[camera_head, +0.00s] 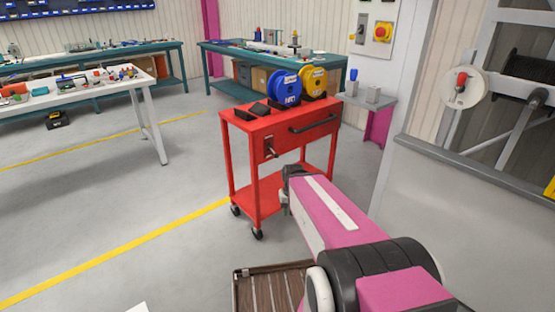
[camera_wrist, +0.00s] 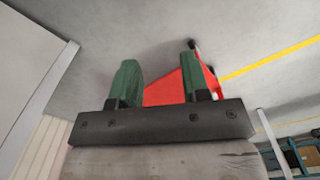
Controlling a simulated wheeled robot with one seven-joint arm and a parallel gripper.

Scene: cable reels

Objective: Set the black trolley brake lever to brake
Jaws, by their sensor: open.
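The red trolley (camera_head: 285,125) stands on the floor in the middle of the head view. A small dark lever (camera_head: 270,148) sits on its front-left panel; its exact setting is too small to read. My gripper (camera_head: 286,188) is in front of the trolley, below the lever's height in the picture, and its fingertips are mostly hidden by my arm. In the wrist view my gripper's two green fingers (camera_wrist: 156,82) are apart with nothing held. Part of the red trolley (camera_wrist: 168,90) shows beyond them, and the lever cannot be made out there.
Blue reel (camera_head: 285,88) and yellow reel (camera_head: 312,81) stand on the trolley top beside black blocks (camera_head: 258,109). A black handle (camera_head: 313,124) is on its side. A grey panel (camera_head: 460,200) stands at right, a brown slatted crate (camera_head: 268,290) in front.

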